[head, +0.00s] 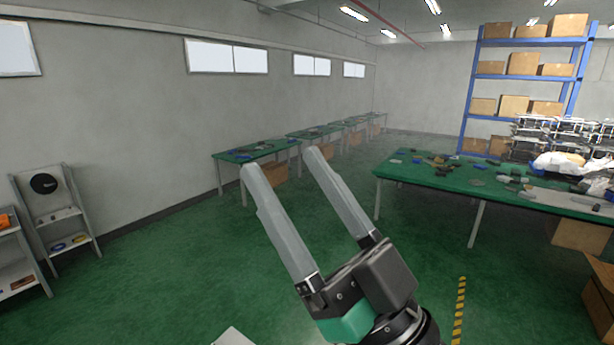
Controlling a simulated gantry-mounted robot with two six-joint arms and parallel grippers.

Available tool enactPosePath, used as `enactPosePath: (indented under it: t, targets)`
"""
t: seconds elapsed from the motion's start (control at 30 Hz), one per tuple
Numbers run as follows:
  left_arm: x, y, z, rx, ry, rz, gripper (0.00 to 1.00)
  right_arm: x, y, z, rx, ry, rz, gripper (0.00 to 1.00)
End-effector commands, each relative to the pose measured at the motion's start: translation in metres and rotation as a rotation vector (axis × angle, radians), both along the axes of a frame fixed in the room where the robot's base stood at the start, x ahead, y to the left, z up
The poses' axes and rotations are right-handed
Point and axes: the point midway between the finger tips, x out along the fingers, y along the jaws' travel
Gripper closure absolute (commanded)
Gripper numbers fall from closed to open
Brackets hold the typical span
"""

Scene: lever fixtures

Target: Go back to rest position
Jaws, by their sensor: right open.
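My right gripper (278,160) shows in the lower middle of the head view, its two long grey fingers pointing up and spread well apart. It is open, and nothing is between the fingers. It is held in the air over the green floor, apart from the tables and shelves. My left gripper is not in view. No lever fixture can be made out in this view.
A green table (400,167) with scattered parts stands at the right. Smaller green tables (232,157) line the left wall. A blue rack (466,112) with cardboard boxes stands at the back right, grey shelves (75,214) at the left. Open floor (170,275) lies between.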

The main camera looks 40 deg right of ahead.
Motion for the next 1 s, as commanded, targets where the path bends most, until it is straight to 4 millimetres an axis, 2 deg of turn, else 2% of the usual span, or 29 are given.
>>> enactPosePath:
  t: [0.03,0.1,0.37,0.53,0.67,1.0]
  targets:
    - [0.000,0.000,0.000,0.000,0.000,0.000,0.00,-0.012,0.005,0.017,0.009,-0.047,0.017,0.28]
    - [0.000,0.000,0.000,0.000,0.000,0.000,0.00,-0.021,0.008,0.029,0.018,-0.081,0.030,0.28]
    - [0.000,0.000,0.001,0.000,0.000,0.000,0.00,-0.023,0.008,0.032,0.020,-0.087,0.032,0.28]
    - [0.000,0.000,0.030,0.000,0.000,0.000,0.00,-0.022,0.008,0.061,0.019,-0.086,0.031,0.28]
    - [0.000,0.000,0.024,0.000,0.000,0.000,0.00,-0.022,0.008,0.054,0.019,-0.085,0.031,0.28]
    - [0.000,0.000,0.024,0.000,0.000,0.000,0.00,-0.022,0.008,0.054,0.019,-0.085,0.031,0.28]
